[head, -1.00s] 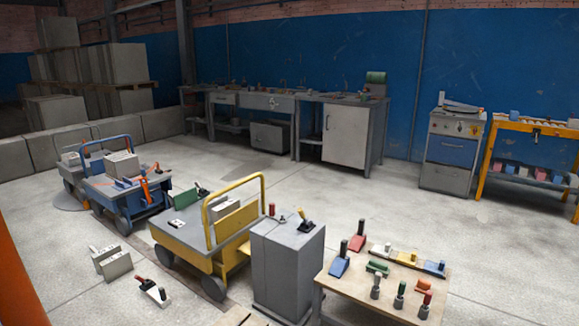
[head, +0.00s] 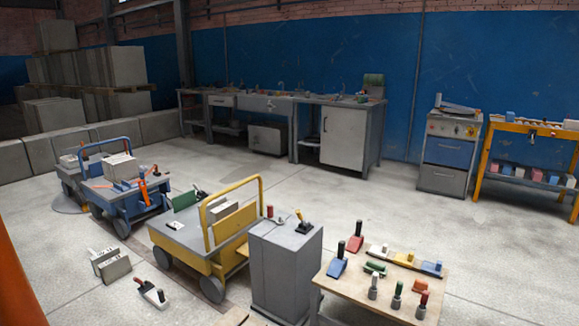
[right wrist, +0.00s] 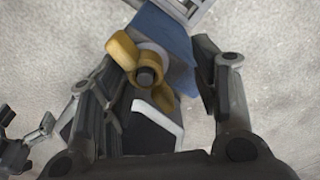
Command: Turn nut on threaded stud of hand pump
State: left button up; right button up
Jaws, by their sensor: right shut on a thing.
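In the right wrist view, the hand pump (right wrist: 178,45) shows as a blue body. In front of it is a yellow wing nut (right wrist: 121,50) with rounded wings, around the dark end of a stud (right wrist: 146,76). A pale ring shows behind the nut. My right gripper (right wrist: 158,82) has one finger on each side of these parts and is shut on the pump, its right finger against the blue body. Exact contact on the left side is unclear.
A light table (head: 385,304) with coloured blocks and pegs stands front right. Beside it are a grey cabinet (head: 286,275) and a yellow cart (head: 183,258). A blue cart (head: 124,201) stands left. Benches (head: 346,138) line the blue wall. Open floor lies between.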

notch_tip(320, 180, up, 12)
jog(key=shift+f, duration=0.25)
jog(key=shift+o, duration=0.3)
